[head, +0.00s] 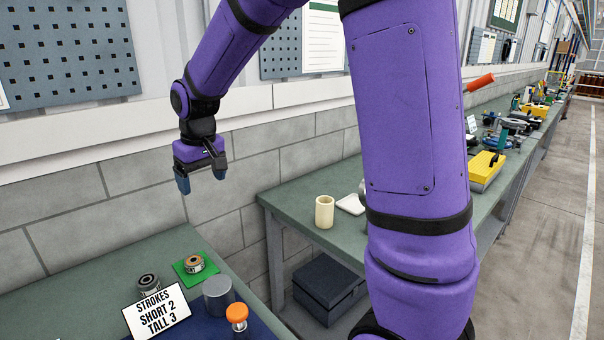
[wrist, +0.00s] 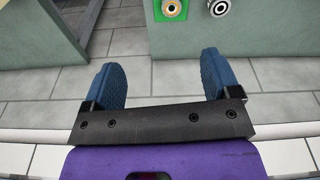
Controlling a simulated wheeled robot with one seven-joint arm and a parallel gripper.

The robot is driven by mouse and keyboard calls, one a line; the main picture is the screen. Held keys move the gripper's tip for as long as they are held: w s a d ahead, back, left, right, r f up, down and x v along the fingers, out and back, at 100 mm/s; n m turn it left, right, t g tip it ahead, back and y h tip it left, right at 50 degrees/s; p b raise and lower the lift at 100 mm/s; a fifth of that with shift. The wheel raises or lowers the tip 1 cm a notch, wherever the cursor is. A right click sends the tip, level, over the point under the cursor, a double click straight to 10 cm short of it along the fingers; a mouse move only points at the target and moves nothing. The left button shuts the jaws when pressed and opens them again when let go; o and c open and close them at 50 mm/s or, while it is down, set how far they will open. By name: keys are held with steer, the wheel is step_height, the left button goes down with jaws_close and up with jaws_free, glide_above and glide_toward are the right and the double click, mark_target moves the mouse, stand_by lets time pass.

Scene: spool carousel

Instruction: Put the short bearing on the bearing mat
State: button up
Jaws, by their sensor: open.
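A small round bearing with a brassy top and a lettered band (head: 194,264), seemingly the short bearing, rests on the green bearing mat (head: 181,272). In the wrist view, this bearing (wrist: 171,8) and the mat (wrist: 158,16) show at the top edge, partly cut off. A second, dark grey bearing (head: 149,283) stands off the mat, behind a card; it also shows in the wrist view (wrist: 219,7). My gripper (head: 201,177) is raised above and beyond the bearings, open and empty. In the wrist view its blue fingers (wrist: 162,60) are apart, with floor below them.
A white card (head: 157,311) reads "STROKES SHORT 2 TALL 3". A silver cylinder (head: 218,296) and an orange knob (head: 237,313) stand beside it. A second bench at right holds a cream cup (head: 324,212). A block wall runs behind; a gap separates the benches.

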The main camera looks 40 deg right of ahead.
steer(key=s+d+r+t, duration=0.1)
steer(key=s+r, duration=0.3)
steer(key=s, duration=1)
steer(key=s+d+r+m+t, duration=0.1)
steer(key=s+r, duration=0.4)
steer(key=s, duration=0.9)
steer(key=shift+s+d+r+m+t, duration=0.2)
steer(key=shift+s+d+m+t, duration=0.15)
steer(key=shift+d+t, duration=0.5)
steer(key=shift+d, duration=0.1)
